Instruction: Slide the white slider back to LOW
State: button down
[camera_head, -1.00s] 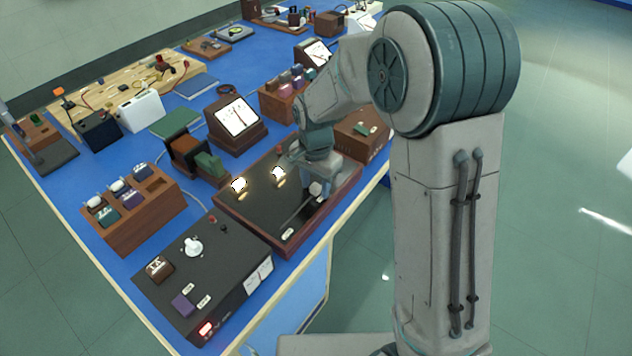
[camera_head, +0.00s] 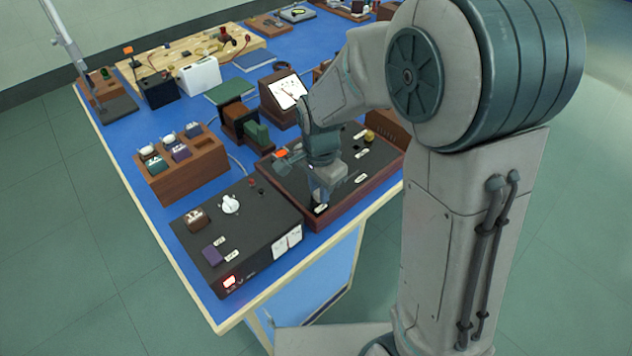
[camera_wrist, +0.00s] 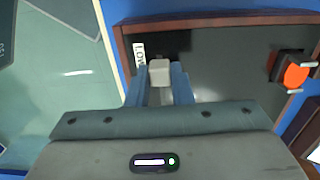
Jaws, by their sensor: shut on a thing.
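The white slider (camera_wrist: 160,72) is a small pale block on the dark panel (camera_wrist: 225,65) with a brown wooden frame. In the wrist view it sits between my gripper's (camera_wrist: 160,84) two blue-grey fingers, which are shut on it. The white LOW label (camera_wrist: 139,52) lies just left of the slider, close to the frame's edge. In the head view my gripper (camera_head: 319,192) reaches down to the panel's near end, just above the LOW label (camera_head: 321,208). The slider is mostly hidden by my gripper there.
An orange-topped black part (camera_wrist: 292,74) stands on the same panel. A black box with a white knob (camera_head: 230,204) stands close at left. A wooden rack (camera_head: 183,172) and a meter (camera_head: 287,96) stand behind. Floor is clear beyond the bench's near edge.

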aim_at(316, 193)
jog(key=shift+s+a+r, duration=0.1)
jog(key=shift+s+a, duration=0.05)
jog(key=shift+a, duration=0.15)
jog(key=c, duration=1.3)
grip_release()
jog(key=shift+s+a, duration=0.1)
jog(key=shift+a, duration=0.05)
notch_tip(316, 193, up, 14)
jog(key=shift+f+p, duration=0.1)
jog(key=shift+p, duration=0.3)
